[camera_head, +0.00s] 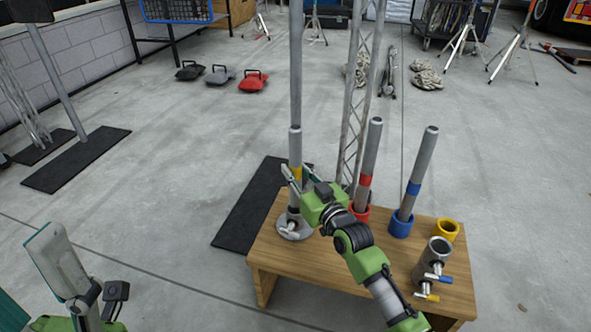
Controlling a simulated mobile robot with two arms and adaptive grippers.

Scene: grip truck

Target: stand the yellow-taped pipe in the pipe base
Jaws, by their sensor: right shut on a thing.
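The yellow-taped pipe (295,145) is upright at the left end of the wooden table. My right gripper (294,183) is shut on it just below the yellow tape. The pipe base (283,234), a grey round flange with a short socket and a clamp handle, sits on the table right under the pipe. The pipe's lower end is at the socket; my gripper partly covers this part, and I cannot tell whether the end is inside or just above. Part of my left gripper (62,262) shows at the lower left, away from the table; its jaw state is unclear.
The red-taped pipe (371,150) stands in a red cup and the blue-taped pipe (421,160) in a blue cup (401,228). A yellow cup (447,230) is empty. A metal coupler (437,252) stands at the table's right. A truss and tall pole rise behind.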

